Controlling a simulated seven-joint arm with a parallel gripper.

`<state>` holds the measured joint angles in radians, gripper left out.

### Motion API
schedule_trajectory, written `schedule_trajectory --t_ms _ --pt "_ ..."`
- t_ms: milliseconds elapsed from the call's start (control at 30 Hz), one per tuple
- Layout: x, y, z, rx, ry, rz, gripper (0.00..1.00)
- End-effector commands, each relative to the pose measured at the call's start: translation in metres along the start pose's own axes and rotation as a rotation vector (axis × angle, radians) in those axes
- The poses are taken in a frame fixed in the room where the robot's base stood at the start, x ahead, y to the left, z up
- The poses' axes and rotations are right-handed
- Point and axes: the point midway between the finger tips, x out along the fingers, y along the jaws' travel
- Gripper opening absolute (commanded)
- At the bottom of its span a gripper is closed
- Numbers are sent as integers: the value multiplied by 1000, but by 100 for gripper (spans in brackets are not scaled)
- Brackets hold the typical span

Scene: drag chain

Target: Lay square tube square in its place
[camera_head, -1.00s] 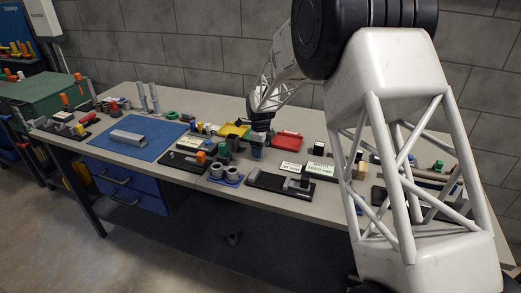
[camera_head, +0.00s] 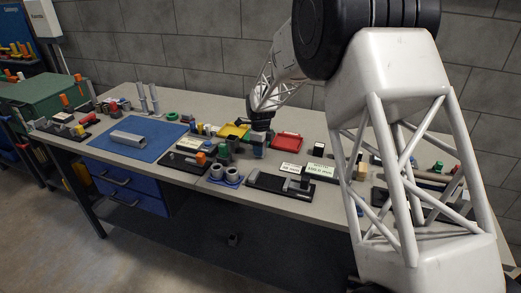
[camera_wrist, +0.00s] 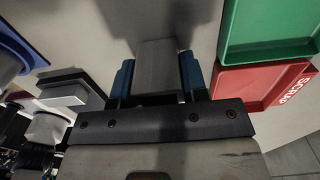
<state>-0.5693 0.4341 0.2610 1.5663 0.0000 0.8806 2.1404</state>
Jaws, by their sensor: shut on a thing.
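My gripper (camera_wrist: 157,82) has blue fingers on both sides of a plain grey square-sided piece (camera_wrist: 160,62), which looks like the square tube. It is shut on this piece, which points away from the wrist. In the head view my gripper (camera_head: 258,140) is over the middle of the bench, between the yellow tray and the red tray. The held piece is small and partly hidden there. I cannot tell whether it touches the bench. A longer grey square-section bar (camera_head: 128,137) lies on the blue mat (camera_head: 160,146) at the left.
A red scrap tray (camera_head: 286,142) is close to the right of my gripper; in the wrist view a green tray (camera_wrist: 270,30) adjoins it. A black fixture (camera_head: 268,184) and a blue holder with two grey rings (camera_head: 226,180) are at the front edge. Small parts crowd the bench.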

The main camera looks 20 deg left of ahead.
Motion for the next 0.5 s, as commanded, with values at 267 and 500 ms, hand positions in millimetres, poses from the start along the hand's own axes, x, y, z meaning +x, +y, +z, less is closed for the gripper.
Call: schedule_trajectory --t_ms 267,500 --pt "-31 0 0 0 -2 -3 7" --pt "-33 25 -15 0 0 -1 7"
